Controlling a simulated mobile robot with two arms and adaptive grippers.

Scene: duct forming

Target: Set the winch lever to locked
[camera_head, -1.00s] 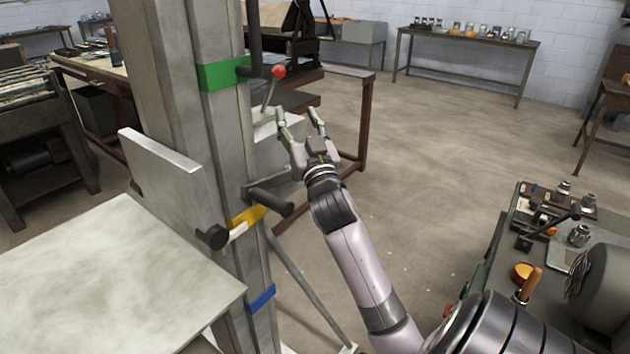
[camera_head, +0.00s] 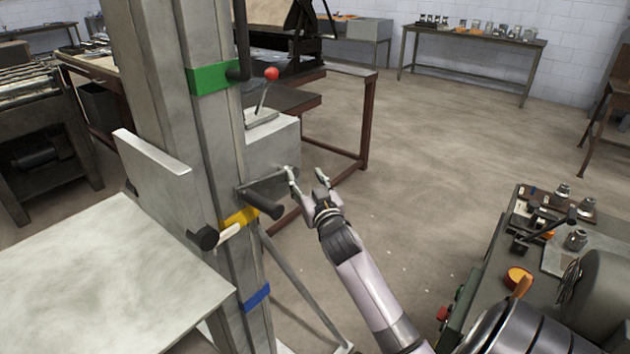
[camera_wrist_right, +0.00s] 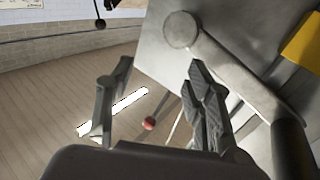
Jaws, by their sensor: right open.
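The winch lever, a thin rod with a red ball knob (camera_head: 272,73), stands up from the top of a grey winch box (camera_head: 275,145) beside the steel column. It leans slightly right in the head view. A crank with a dark handle (camera_head: 263,204) sticks out in front of the box. My right gripper (camera_head: 307,175) is open and empty, below the lever and just right of the crank handle. In the right wrist view, a red ball (camera_wrist_right: 149,124) shows between the open fingers, apart from them, and the crank arm (camera_wrist_right: 240,75) lies close on the right. My left gripper is not in view.
The column carries green (camera_head: 213,77), yellow (camera_head: 241,217) and blue (camera_head: 256,297) bands. A pale flat table (camera_head: 100,270) fills the lower left. A bench with tools (camera_head: 510,270) stands at the right. The floor between is clear.

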